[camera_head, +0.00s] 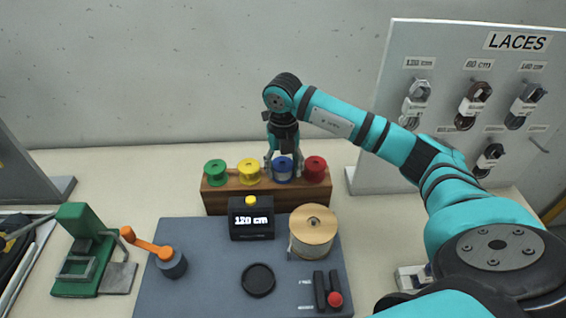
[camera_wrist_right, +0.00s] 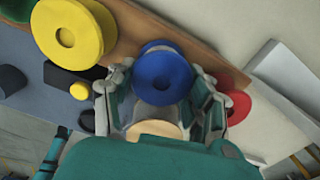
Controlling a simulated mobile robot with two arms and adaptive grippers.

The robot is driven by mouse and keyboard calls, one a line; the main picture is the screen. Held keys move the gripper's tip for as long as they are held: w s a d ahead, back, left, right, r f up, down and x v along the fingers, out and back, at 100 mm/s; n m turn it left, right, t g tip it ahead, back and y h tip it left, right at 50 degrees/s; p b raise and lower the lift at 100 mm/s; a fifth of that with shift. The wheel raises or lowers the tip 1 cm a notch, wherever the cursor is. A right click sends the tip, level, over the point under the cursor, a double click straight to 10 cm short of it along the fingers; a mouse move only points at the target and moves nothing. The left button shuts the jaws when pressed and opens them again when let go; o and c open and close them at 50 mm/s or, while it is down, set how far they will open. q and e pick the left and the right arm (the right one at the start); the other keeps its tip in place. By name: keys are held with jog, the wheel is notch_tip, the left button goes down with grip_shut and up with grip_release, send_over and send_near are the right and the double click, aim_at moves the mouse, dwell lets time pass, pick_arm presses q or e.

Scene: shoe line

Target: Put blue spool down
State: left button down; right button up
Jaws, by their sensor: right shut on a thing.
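The blue spool (camera_head: 283,170) is at the wooden rack (camera_head: 222,204), between the yellow spool (camera_head: 248,171) and the red spool (camera_head: 315,168). My right gripper (camera_head: 284,160) comes down on it from above and is shut on it. In the right wrist view the blue spool (camera_wrist_right: 163,74) sits between the two fingers of my right gripper (camera_wrist_right: 162,100), with the rack behind it. I cannot tell whether the spool touches the rack. My left gripper is not in view.
A green spool (camera_head: 215,172) stands at the rack's left end. In front are a black display (camera_head: 251,222) reading 120 cm, a large tan spool (camera_head: 312,232) and a black round dish (camera_head: 258,280) on a grey mat (camera_head: 200,290). The LACES board (camera_head: 400,150) stands at right.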

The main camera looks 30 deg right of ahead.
aim_at(283, 165)
jog(key=shift+f, duration=0.15)
jog(key=o, duration=1)
jog(key=shift+c, duration=0.2)
notch_tip(283, 165, up, 12)
jog(key=b, duration=0.2)
jog(key=shift+r, duration=0.2)
